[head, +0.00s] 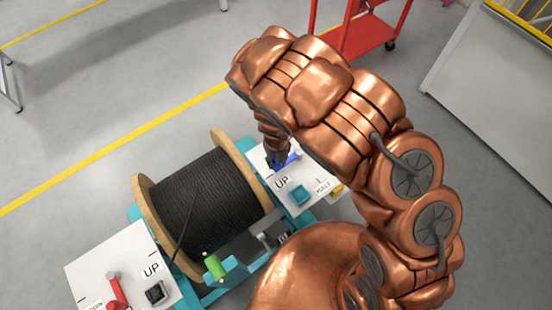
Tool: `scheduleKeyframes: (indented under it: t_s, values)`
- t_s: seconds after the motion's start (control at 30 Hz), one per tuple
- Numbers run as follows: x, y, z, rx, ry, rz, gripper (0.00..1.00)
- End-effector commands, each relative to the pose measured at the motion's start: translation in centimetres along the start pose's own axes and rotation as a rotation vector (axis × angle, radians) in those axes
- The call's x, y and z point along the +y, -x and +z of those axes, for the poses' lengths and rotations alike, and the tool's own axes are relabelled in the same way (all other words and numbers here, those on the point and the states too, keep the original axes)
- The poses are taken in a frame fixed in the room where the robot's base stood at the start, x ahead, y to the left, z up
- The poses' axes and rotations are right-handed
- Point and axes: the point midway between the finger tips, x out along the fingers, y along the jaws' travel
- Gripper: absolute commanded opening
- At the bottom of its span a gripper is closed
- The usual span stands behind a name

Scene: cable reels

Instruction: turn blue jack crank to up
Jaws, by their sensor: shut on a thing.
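The blue crank (289,161) sits on the white panel (318,183) at the right of the cable reel, beside an "UP" label. Only part of the crank shows, and my arm hides the rest. My gripper (277,160) is at the crank, pointing down, shut on it. The fingertips are small and dark here, so their exact hold on the crank is hard to see. Which way the crank points cannot be told clearly.
A wooden reel of black cable (205,200) stands left of the panel in a teal frame. A second white panel (105,262) with a red crank (116,290) is at the lower left. A green handle (215,267) sticks up in front. A red cart (365,35) stands behind.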

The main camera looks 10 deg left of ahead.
Motion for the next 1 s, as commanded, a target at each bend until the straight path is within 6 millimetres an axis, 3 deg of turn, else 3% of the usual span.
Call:
scheduleKeyframes:
  t_s: [0.57,0.6,0.8,1.0]
  values:
    - [0.12,0.04,0.29,-0.004,-0.02,0.001,0.0]
    - [0.12,0.04,0.3,-0.004,-0.02,0.001,0.38]
    - [-0.03,0.03,0.27,-0.003,-0.021,0.0,0.59]
    - [-0.11,0.03,0.24,-0.003,-0.022,-0.001,0.59]
